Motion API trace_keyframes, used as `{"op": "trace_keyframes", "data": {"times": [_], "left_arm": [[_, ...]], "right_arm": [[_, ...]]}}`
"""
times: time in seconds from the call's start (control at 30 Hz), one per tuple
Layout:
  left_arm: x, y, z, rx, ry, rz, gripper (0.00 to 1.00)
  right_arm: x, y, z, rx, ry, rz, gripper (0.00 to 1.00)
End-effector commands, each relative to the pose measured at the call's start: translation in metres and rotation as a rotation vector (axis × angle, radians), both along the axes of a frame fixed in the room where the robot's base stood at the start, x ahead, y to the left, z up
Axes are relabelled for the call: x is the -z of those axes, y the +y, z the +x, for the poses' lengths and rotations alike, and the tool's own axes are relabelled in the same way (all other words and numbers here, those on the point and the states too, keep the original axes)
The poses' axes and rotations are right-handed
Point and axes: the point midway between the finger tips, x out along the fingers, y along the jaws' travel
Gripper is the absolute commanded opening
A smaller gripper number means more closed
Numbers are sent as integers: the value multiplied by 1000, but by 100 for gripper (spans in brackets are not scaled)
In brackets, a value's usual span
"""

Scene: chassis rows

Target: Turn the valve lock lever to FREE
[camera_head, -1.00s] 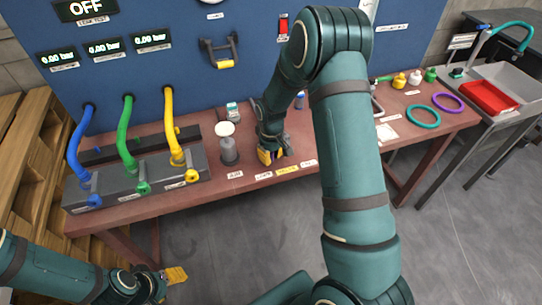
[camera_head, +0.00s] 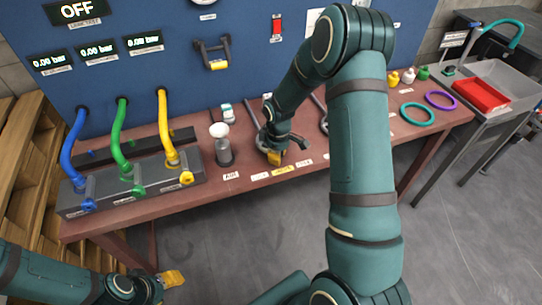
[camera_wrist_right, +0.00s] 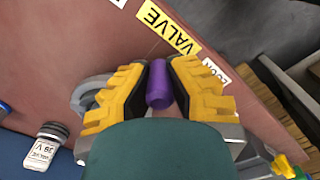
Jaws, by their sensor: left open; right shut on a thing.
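In the right wrist view a purple cylindrical grip (camera_wrist_right: 158,85) sits between the black and yellow fingers of my right gripper (camera_wrist_right: 158,92), which is shut on it. I take it for the lock lever's handle; the rest of the lever is hidden by the gripper. A yellow VALVE label (camera_wrist_right: 167,27) lies on the bench beyond the fingertips, beside a partly covered white label (camera_wrist_right: 215,72). In the head view my right gripper (camera_head: 273,156) is low at the bench, behind the yellow label (camera_head: 283,171). My left gripper (camera_head: 173,278) is open and empty, off the bench's front.
A manifold block (camera_head: 130,185) with blue, green and yellow hoses stands at the bench's left. A white-topped cylinder (camera_head: 222,150) is left of my right gripper. Teal (camera_head: 417,114) and purple (camera_head: 441,100) rings lie at the right, near a red tray (camera_head: 481,95).

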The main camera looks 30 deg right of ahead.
Motion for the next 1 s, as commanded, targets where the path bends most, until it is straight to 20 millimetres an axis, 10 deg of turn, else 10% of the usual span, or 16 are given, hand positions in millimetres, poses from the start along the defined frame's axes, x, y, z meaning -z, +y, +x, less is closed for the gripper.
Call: {"op": "trace_keyframes", "data": {"times": [1.0], "left_arm": [[-19, 1, 7, -11, -15, 3, 53]], "right_arm": [[6, -55, -7, -626, 18, 6, 0]]}}
